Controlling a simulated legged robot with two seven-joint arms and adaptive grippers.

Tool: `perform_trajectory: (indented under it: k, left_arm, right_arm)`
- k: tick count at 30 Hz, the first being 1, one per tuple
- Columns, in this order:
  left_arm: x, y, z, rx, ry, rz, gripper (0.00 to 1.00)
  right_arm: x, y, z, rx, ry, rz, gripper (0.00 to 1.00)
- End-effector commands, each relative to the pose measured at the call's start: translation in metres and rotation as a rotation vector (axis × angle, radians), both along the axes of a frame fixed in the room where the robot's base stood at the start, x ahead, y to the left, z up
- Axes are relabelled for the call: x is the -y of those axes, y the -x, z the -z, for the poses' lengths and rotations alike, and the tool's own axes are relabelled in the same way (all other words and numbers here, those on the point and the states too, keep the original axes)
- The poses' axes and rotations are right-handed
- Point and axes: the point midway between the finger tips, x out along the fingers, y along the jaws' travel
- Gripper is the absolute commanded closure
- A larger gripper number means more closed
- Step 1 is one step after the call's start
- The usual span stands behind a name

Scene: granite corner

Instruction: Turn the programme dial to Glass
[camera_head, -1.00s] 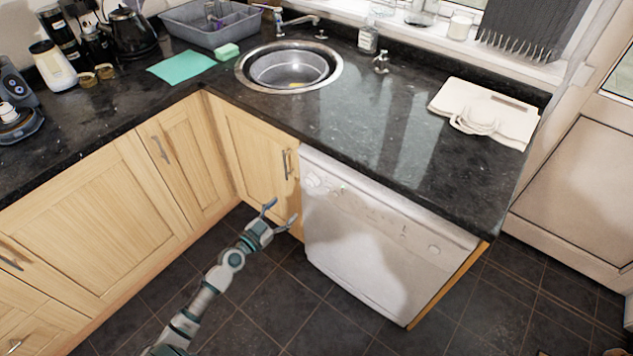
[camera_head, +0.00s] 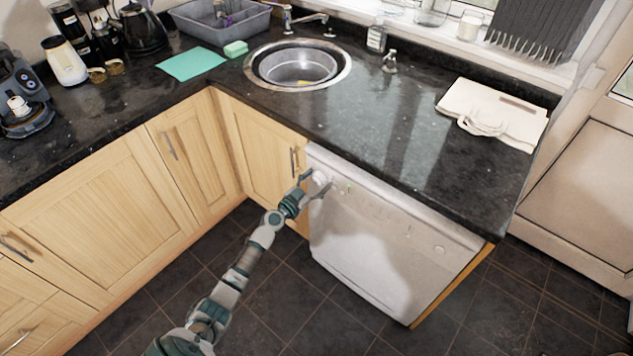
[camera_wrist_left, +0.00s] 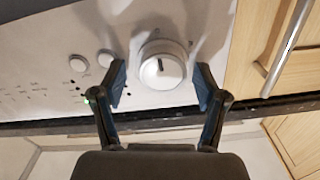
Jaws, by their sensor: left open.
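The white dishwasher (camera_head: 385,245) stands under the worktop. Its round programme dial (camera_wrist_left: 162,70) is white with a dark pointer line, and it also shows in the head view (camera_head: 319,178). My left gripper (camera_wrist_left: 160,88) is open, with one finger on each side of the dial and a gap to it on both sides. In the head view the left gripper (camera_head: 316,184) is at the upper left corner of the dishwasher front. The printed labels near the dial are too small to read. My right gripper is not in view.
Round buttons (camera_wrist_left: 105,59) and a lit green light (camera_wrist_left: 87,101) sit beside the dial. A cupboard handle (camera_head: 293,160) is close to the gripper's left in the head view. The black worktop (camera_head: 370,130) overhangs above. The floor in front is clear.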

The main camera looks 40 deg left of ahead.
Motion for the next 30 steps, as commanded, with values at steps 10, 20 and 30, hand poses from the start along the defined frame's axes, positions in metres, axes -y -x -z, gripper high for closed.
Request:
perform_trajectory:
  k: [10,20,30]
  left_arm:
    - [-0.0006,0.0003,0.0000,0.000,-0.001,-0.002,0.87]
    - [-0.0008,0.0003,-0.0011,0.001,0.004,-0.002,0.87]
    - [-0.0011,0.0003,-0.0016,0.001,0.032,-0.002,0.87]
  right_arm:
    - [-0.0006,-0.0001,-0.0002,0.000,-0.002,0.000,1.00]
    - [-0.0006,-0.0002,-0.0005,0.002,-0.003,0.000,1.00]
    - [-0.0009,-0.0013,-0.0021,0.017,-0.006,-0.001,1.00]
